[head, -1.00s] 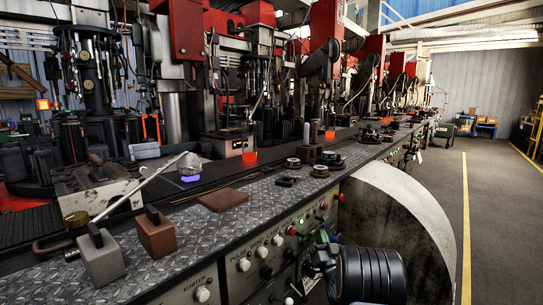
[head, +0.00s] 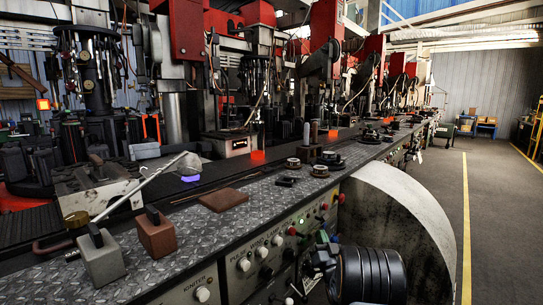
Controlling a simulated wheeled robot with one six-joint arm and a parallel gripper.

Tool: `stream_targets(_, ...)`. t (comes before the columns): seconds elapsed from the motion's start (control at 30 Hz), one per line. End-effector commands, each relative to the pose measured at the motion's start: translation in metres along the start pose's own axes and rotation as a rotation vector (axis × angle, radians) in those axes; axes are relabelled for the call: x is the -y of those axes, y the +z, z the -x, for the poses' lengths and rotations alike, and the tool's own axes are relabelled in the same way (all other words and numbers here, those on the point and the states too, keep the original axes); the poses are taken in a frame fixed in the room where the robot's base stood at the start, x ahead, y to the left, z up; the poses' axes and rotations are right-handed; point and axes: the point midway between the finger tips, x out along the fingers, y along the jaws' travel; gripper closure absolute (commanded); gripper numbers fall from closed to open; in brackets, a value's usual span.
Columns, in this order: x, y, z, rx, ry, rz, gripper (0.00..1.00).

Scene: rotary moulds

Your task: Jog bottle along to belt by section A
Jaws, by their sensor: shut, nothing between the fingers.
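A small glowing orange-red piece (head: 258,154) stands on the dark strip behind the plated bench, beside a grey box; it looks like a hot bottle, but its shape is too small to be sure. A purple-glowing piece (head: 190,178) lies further left under a grey lump. My gripper (head: 318,262) is at the lower right, in front of the control panel, small and dark. It is shut and holds nothing. It is well apart from the orange piece. No section A label can be read.
A long metal rod (head: 143,187) lies slanted across the bench. A grey block (head: 101,262) and a brown block (head: 156,237) with handles stand at the front left. A brown plate (head: 223,199) and several small round parts lie on the bench. Open floor (head: 500,210) is at right.

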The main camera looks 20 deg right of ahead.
Motion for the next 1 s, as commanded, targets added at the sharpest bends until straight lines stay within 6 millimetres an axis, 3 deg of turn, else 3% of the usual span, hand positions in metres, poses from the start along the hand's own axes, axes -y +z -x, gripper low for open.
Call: stream_targets(1.0,0.0085,0.0065,-0.0079,0.003,-0.007,-0.002,1.0)
